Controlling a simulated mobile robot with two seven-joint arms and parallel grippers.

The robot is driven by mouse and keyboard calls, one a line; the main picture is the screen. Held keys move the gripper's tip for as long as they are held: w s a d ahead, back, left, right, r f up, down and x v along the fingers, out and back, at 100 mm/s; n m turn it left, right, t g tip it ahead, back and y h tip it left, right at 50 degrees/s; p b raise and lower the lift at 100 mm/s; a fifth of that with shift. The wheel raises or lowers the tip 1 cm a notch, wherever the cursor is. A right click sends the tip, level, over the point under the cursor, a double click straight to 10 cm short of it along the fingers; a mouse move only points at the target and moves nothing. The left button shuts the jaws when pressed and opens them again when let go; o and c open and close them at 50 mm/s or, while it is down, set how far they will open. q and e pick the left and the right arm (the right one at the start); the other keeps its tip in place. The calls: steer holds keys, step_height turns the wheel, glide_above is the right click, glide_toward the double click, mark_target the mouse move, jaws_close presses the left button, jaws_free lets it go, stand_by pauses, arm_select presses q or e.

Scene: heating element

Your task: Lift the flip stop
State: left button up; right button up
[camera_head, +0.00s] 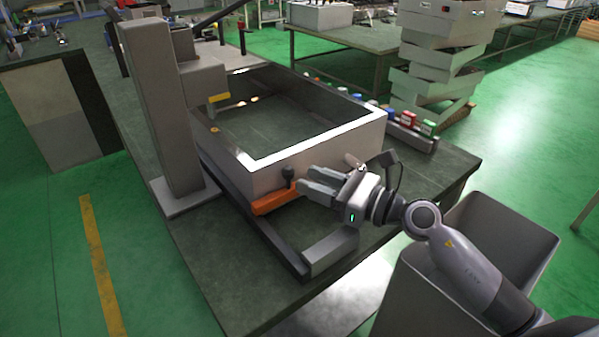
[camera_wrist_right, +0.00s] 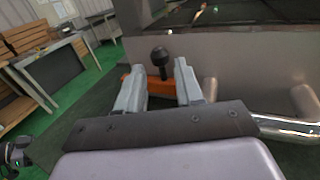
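The flip stop appears to be the orange bar (camera_head: 275,202) with a black knob (camera_head: 289,173), low on the near side of the grey frame (camera_head: 262,172). In the right wrist view the orange bar (camera_wrist_right: 135,82) lies behind my fingers, and the black ball knob (camera_wrist_right: 160,57) stands upright. My right gripper (camera_head: 306,181) is just right of the knob, pointing at it. In the right wrist view its fingers (camera_wrist_right: 160,76) are apart, with the knob showing in the gap. I cannot tell whether it lies between or beyond the fingertips.
A grey column (camera_head: 160,105) stands left of the frame on the dark table (camera_head: 235,280). A grey block (camera_head: 343,250) sits in front below my gripper. A chrome pipe (camera_wrist_right: 290,128) runs right of my fingers. Grey bins (camera_head: 500,235) stand at the right.

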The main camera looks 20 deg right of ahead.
steer(key=shift+x, duration=1.65)
jaws_close()
